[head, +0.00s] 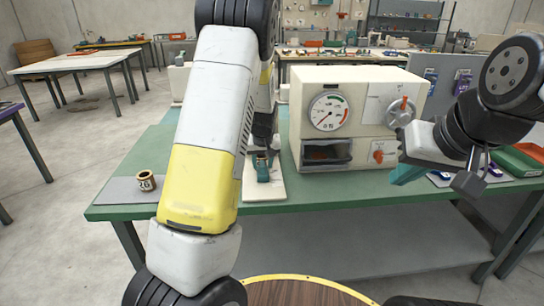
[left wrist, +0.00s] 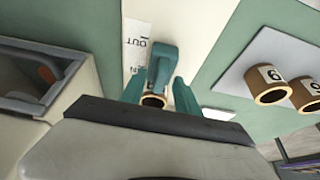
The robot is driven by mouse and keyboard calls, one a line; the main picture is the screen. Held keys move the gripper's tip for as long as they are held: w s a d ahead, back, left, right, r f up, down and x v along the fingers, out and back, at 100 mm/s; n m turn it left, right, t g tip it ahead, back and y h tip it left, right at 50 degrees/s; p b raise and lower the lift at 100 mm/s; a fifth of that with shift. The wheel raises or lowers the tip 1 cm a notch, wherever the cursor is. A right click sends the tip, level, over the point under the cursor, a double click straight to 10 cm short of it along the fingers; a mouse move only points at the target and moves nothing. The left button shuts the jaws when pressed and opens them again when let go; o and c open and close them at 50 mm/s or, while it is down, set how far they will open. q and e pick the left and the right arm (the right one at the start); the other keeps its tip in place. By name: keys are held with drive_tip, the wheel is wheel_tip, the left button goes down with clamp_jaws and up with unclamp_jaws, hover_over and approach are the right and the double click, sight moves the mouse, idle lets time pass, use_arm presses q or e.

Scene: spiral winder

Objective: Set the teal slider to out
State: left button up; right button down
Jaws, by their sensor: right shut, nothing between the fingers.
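The teal slider (left wrist: 163,58) stands on a pale plate (left wrist: 190,22) in the left wrist view, its far end beside the printed word OUT. Part of a second word, apparently IN, shows nearer the gripper. In the head view the slider (head: 263,172) shows beyond my left forearm. My left gripper (left wrist: 160,80) is open, its teal fingers on either side of the slider's near part; I cannot tell whether they touch it. A brown ring with a label (left wrist: 153,100) shows between the fingers. My right gripper (head: 398,178) is shut and empty, in front of the cream machine.
The cream machine (head: 297,90) with gauge, red-tipped dial and open slot stands right of the slider on the green table (head: 300,200). A numbered brown bushing (head: 146,181) stands on a grey mat at left; the wrist view shows two bushings (left wrist: 268,85). My left forearm hides much of the table.

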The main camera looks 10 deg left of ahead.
use_arm(q)
clamp_jaws()
idle(1.4)
